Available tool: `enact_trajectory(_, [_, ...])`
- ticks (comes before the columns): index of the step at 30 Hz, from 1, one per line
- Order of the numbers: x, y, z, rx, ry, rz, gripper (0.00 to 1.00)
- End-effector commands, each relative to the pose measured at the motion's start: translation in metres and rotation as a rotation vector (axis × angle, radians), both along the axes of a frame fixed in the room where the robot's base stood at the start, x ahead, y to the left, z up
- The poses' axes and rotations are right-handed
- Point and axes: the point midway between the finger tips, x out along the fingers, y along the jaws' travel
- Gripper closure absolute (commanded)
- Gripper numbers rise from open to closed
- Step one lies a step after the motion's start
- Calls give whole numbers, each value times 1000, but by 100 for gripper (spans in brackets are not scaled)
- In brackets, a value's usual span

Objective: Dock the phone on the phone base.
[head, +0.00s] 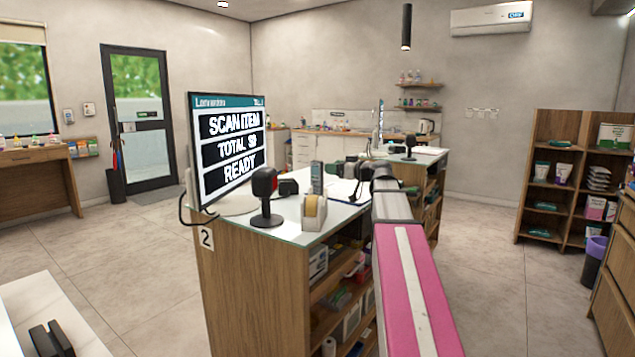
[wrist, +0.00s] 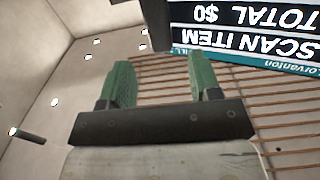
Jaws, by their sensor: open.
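My gripper (wrist: 163,82) is open and empty in the wrist view, its two green fingers wide apart. In the head view my gripper (head: 362,168) is small at the far end of my arm, over the counter (head: 340,222), and its fingers are hard to make out. I cannot identify the phone or phone base for certain. A slim upright grey device (head: 316,177) stands on the counter behind the tape dispenser. A dark two-part object (head: 50,340) lies on the white surface at the lower left; its kind is unclear.
A large monitor (head: 228,145) stands at the counter's left end and shows upside down in the wrist view (wrist: 245,25). A black-and-red scanner-like device (head: 265,196) and a tape dispenser (head: 314,212) stand near it. Open floor (head: 490,290) lies right of the counter.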

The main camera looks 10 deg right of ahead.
Motion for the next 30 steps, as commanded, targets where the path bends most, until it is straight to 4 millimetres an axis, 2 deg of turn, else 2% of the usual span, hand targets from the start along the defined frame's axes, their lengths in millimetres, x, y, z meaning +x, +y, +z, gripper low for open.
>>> enact_trajectory(3, [14,13,0,0,0,3,43])
enact_trajectory(11, [25,26,-1,0,0,2,43])
enact_trajectory(19, [51,52,-3,0,0,2,43])
enact_trajectory(27, [54,56,-3,0,0,0,43])
enact_trajectory(28, [54,56,-3,0,0,0,46])
enact_trajectory(30, [54,56,-3,0,0,0,69])
